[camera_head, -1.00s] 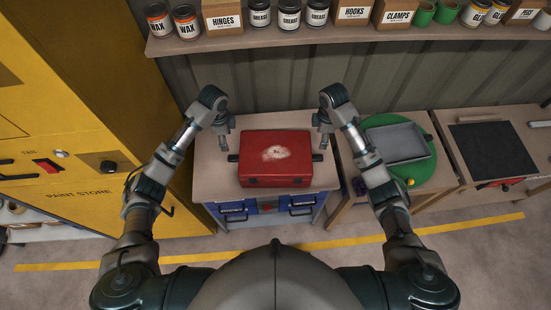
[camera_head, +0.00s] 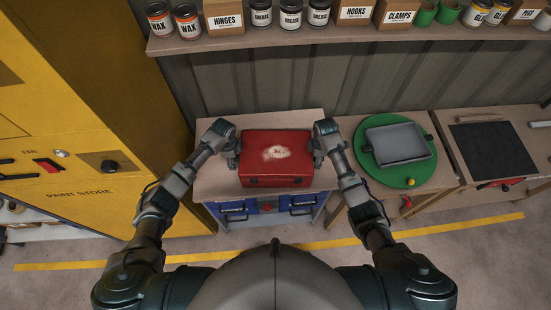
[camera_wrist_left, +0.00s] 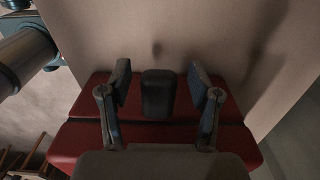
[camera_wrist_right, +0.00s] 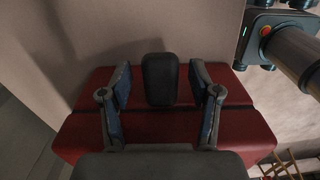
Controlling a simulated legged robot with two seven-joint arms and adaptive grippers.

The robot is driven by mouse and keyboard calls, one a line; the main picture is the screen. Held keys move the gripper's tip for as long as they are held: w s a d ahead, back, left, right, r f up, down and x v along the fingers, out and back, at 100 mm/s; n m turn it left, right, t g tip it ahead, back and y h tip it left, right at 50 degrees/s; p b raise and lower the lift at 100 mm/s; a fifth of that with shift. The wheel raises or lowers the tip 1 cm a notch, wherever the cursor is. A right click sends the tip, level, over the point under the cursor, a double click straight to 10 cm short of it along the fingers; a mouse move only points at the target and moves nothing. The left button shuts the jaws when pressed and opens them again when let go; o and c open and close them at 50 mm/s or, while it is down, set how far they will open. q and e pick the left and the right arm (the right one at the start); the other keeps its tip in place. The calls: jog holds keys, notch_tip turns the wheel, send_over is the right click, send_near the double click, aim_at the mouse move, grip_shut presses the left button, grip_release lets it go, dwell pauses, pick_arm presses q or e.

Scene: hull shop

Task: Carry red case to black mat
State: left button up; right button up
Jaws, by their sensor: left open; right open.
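The red case (camera_head: 275,160), with a pale worn patch on its lid, sits on the wooden top of a workbench in front of me. My left gripper (camera_head: 233,160) is at its left side and my right gripper (camera_head: 317,158) at its right side. In the left wrist view the open fingers (camera_wrist_left: 160,90) stand on either side of a dark side handle (camera_wrist_left: 158,93), with gaps. In the right wrist view the open fingers (camera_wrist_right: 160,90) likewise straddle the other dark handle (camera_wrist_right: 160,80). The black mat (camera_head: 492,150) lies on the bench at the far right.
A green round turntable (camera_head: 424,172) with a grey tray (camera_head: 397,144) stands between the case and the mat. A yellow paint store cabinet (camera_head: 70,130) is at the left. A shelf (camera_head: 340,36) with cans and boxes runs above. The mat is bare.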

pick_arm(q)
jog(key=shift+a+f, duration=0.1)
pick_arm(e)
jog(key=shift+a, duration=0.1)
pick_arm(q)
jog(key=shift+d, duration=0.2)
jog(key=shift+c, duration=1)
pick_arm(e)
jog(key=shift+d+f, duration=0.1)
jog(key=shift+d, duration=0.15)
jog(key=shift+c, duration=0.9)
pick_arm(q)
jog(key=shift+d, duration=0.35)
grip_shut()
pick_arm(e)
jog(key=shift+d, duration=0.3)
grip_shut()
pick_arm(q)
jog(key=shift+a, duration=0.1)
pick_arm(e)
jog(key=shift+a, duration=0.1)
